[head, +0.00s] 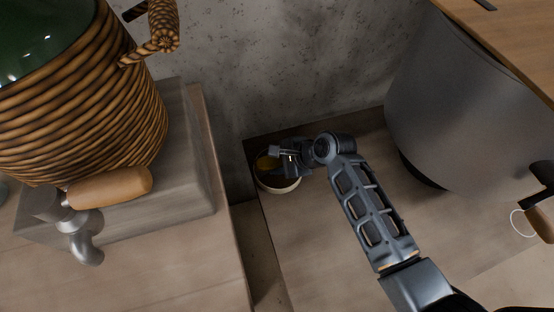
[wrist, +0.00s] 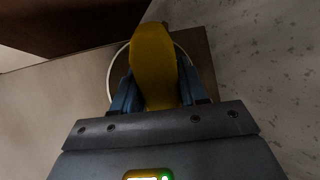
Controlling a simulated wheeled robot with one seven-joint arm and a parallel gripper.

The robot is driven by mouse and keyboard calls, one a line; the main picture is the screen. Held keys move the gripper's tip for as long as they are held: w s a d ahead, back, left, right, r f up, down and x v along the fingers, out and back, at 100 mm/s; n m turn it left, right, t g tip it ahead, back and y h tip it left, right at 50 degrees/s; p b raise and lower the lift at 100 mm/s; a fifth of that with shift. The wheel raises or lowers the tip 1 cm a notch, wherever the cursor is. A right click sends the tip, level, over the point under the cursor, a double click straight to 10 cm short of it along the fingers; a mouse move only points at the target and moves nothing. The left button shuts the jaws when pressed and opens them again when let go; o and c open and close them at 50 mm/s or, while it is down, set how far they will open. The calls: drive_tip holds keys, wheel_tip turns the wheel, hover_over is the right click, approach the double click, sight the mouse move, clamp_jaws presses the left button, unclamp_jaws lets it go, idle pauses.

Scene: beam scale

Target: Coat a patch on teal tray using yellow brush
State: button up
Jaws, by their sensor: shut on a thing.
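My gripper (head: 281,163) is over a pale round bowl (head: 281,188) at the back left of the low wooden surface. In the wrist view its blue-grey fingers are on both sides of the yellow brush (wrist: 153,62) and shut on it. A small yellow part of the brush (head: 266,162) also shows in the head view, over the bowl. The bowl's rim (wrist: 111,75) curves behind the brush in the wrist view. The brush's tip is hidden, so I cannot tell if it touches the bowl. I see no teal tray in either view.
A wicker-wrapped vessel (head: 80,100) with a tap (head: 84,240) stands on a block at left. A large grey cylinder (head: 460,110) stands at right. A concrete wall (head: 290,70) is close behind the bowl. The wooden surface (head: 320,250) in front is mostly clear.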

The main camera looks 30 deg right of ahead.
drive_tip(key=shift+f, duration=0.55)
idle(1.2)
wheel_tip(320, 180, up, 7)
drive_tip(key=p, duration=0.7)
idle(0.3)
idle(0.4)
